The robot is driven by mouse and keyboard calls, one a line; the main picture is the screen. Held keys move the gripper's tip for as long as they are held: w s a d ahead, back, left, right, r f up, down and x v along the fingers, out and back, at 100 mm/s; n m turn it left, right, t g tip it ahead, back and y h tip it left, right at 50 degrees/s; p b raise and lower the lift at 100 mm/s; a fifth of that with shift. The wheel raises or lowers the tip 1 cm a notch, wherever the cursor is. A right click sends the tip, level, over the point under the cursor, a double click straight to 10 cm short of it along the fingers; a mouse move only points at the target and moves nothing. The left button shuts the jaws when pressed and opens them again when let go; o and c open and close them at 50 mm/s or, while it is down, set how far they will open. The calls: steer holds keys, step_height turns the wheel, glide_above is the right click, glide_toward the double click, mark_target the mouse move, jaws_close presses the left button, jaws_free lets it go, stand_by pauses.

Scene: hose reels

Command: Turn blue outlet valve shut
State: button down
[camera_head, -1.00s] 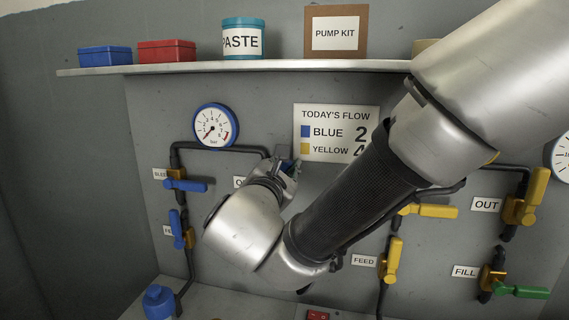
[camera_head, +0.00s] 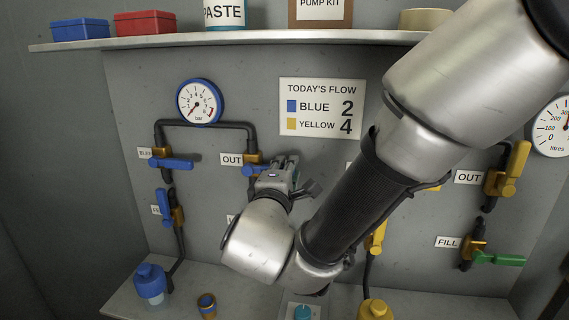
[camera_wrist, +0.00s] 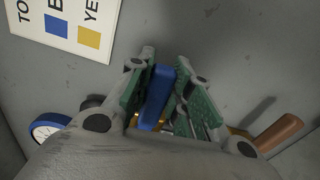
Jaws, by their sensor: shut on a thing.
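The blue outlet valve has a brass body (camera_head: 252,158) on the dark pipe, beside the OUT sign (camera_head: 231,160). Its blue handle (camera_head: 250,170) shows partly below the body; my gripper hides the rest. In the wrist view the blue handle (camera_wrist: 157,97) stands between the two green-padded fingers. My gripper (camera_wrist: 163,85) is shut on this handle. In the head view my gripper (camera_head: 274,174) is just right of and below the valve body. The handle's exact angle to the pipe is hard to tell.
A blue-rimmed gauge (camera_head: 200,102) hangs above left. The bleed valve's blue handle (camera_head: 171,163) and another blue handle (camera_head: 166,202) are to the left. The flow board (camera_head: 322,108) is above right. A brown handle (camera_wrist: 279,133) is close by in the wrist view. A shelf (camera_head: 250,40) runs above.

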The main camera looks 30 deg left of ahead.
steer(key=shift+f+m, duration=0.5)
steer(key=c, duration=1.3)
jaws_free()
steer(key=v, duration=1.2)
steer(key=shift+r, duration=0.1)
